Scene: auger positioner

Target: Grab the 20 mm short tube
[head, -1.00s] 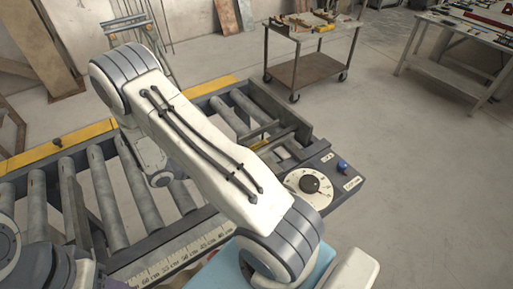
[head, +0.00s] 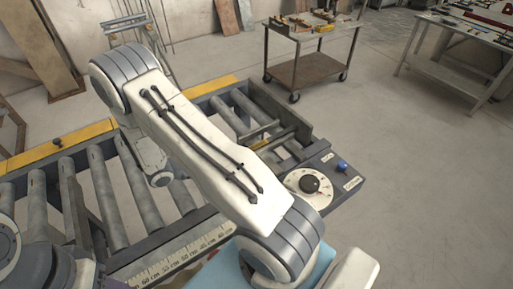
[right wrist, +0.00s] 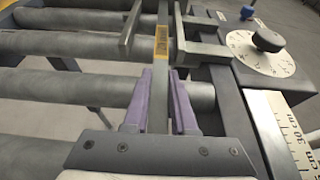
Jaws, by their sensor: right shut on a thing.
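I cannot tell whether this bar is the 20 mm short tube, and no other short tube can be made out. In the head view my large white arm hides the right gripper.
A roller conveyor (head: 103,190) with a yellow far rail fills the left. A dial (head: 308,184) and blue button (head: 342,165) sit at its end, with a cm scale (head: 190,250) along the near side. A cart (head: 305,70) and a bench (head: 450,77) stand behind; floor at right is clear.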

